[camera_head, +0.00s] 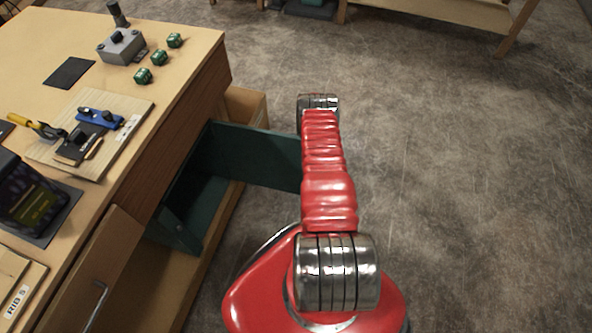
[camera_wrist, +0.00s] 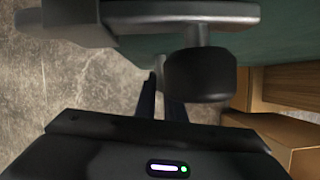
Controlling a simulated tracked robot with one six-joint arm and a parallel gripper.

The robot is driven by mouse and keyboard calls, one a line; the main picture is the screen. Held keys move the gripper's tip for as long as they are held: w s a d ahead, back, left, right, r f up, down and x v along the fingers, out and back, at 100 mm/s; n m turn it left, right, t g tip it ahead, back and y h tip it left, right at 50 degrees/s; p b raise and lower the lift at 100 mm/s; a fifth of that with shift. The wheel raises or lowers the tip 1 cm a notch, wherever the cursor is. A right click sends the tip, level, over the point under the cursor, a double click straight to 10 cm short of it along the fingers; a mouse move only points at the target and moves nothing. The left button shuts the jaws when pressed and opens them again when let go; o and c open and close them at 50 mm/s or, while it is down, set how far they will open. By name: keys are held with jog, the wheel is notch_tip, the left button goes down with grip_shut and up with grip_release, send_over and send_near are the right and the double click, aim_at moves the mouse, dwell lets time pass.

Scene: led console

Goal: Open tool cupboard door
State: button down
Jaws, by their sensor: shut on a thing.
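The tool cupboard under the workbench is dark green (camera_head: 181,225). Its green door (camera_head: 250,152) stands swung out from the bench front, with its free edge by my arm. In the wrist view the door's green face (camera_wrist: 285,35) fills the upper right. A grey metal handle (camera_wrist: 195,14) with a dark rounded part (camera_wrist: 200,76) sits on it. My gripper (camera_wrist: 160,84) is shut on the handle, its fingers partly hidden by the handle. In the head view my red arm hides the gripper and the handle.
The workbench (camera_head: 205,45) at left carries a grey switch box (camera_head: 121,46), several green blocks, a tool board (camera_head: 125,98) and a dark display (camera_head: 32,200). A wooden drawer front (camera_head: 105,265) is below. The floor (camera_head: 470,180) to the right is clear.

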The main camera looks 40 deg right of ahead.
jog(key=shift+s+f, duration=0.1)
jog(key=c, duration=1.8)
grip_release()
jog(key=shift+c, duration=0.2)
jog(key=shift+d, duration=0.1)
jog(key=v, duration=1.3)
jog(key=shift+r, duration=0.35)
jog(key=shift+d, duration=0.15)
